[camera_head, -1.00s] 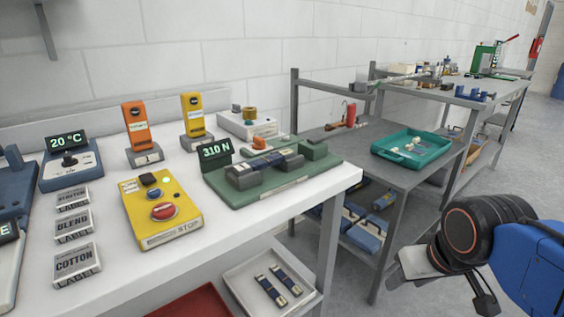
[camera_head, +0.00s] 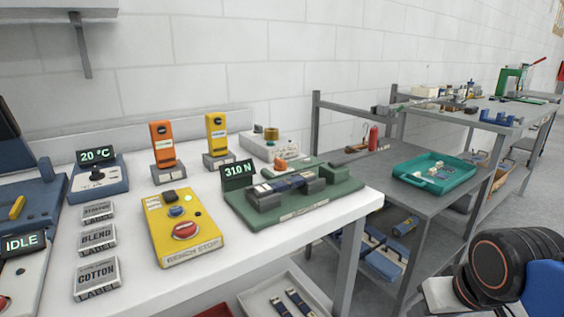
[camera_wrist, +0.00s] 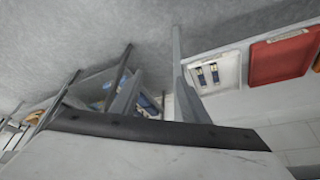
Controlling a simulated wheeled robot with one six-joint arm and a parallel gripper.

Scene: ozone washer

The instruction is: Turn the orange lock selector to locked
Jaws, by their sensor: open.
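Two small orange parts show in the head view: an upright orange handheld unit (camera_head: 163,146) on a grey stand, and a small orange knob (camera_head: 281,164) behind the green 310 N fixture (camera_head: 290,200). I cannot tell from its markings which is the lock selector, nor its setting. My gripper (camera_head: 440,294) is partly in view at the lower right, cut off by the frame edge. It is open, with nothing seen in it, and well away to the right of the white bench. The wrist view shows no orange selector.
A yellow box (camera_head: 180,228) with a red stop button stands at the bench front. A yellow handheld unit (camera_head: 217,134) stands beside the orange one. A grey table with a teal tray (camera_head: 434,174) is to the right. Floor is clear between the tables and my arm.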

